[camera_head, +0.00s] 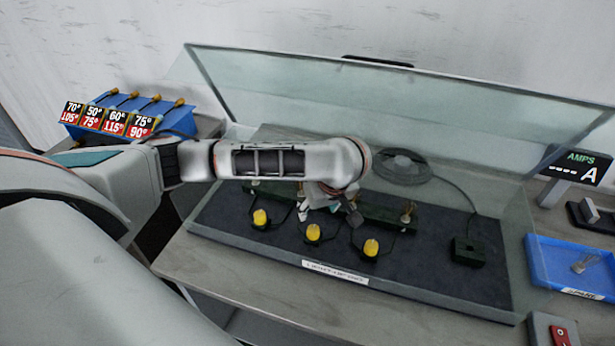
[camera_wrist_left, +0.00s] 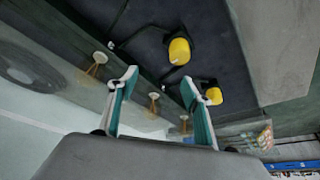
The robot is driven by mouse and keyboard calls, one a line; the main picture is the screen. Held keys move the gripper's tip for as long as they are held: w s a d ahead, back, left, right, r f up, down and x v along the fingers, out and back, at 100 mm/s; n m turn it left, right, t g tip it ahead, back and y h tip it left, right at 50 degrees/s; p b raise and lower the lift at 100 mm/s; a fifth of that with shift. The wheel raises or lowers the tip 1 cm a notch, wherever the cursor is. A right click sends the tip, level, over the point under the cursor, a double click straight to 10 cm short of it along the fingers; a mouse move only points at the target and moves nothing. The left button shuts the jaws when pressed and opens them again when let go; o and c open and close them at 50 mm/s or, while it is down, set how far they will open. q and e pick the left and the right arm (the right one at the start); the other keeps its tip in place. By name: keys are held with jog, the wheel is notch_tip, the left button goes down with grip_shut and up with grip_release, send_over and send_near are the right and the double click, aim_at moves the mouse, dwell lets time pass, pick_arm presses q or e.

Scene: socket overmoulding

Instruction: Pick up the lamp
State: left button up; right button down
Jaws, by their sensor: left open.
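My left gripper (camera_head: 328,207) is over the green rail in the case, partly hidden by its own wrist. In the left wrist view its two teal fingers (camera_wrist_left: 160,80) are apart with nothing held between them. Small brass fittings with pale round tops stand on the rail; one (camera_wrist_left: 154,97) appears between the fingers, another (camera_wrist_left: 98,58) to the left. A brass fitting (camera_head: 407,212) also shows at the rail's right end. I cannot tell whether any of these is the lamp. A small clear piece (camera_head: 584,263) lies in the blue tray. My right gripper is not in view.
Yellow-capped parts (camera_head: 313,232) with black leads sit on the dark mat (camera_head: 430,278). A glass panel (camera_head: 460,115) rises behind. A black box (camera_head: 467,251), blue tray (camera_head: 545,262) and AMPS display (camera_head: 577,166) are at right; a blue block (camera_head: 172,114) is at left.

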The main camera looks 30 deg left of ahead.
aim_at(301, 183)
pick_arm(q)
jog(key=shift+w+a, duration=0.15)
jog(key=shift+a, duration=0.15)
jog(key=w+a, duration=0.2)
jog(key=a, duration=0.1)
jog(key=w+a, duration=0.1)
jog(key=a, duration=0.1)
jog(key=shift+w+a+r, duration=0.15)
jog(key=shift+w, duration=0.25)
jog(key=shift+w+a, duration=0.25)
jog(key=shift+a, duration=0.05)
jog(key=w+a, duration=0.2)
jog(key=shift+a, duration=0.4)
jog(key=shift+x, duration=1.2)
jog(key=shift+w+f, duration=0.2)
jog(key=shift+f, duration=0.1)
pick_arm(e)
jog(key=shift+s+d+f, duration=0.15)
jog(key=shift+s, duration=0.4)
pick_arm(q)
jog(key=c, duration=1.1)
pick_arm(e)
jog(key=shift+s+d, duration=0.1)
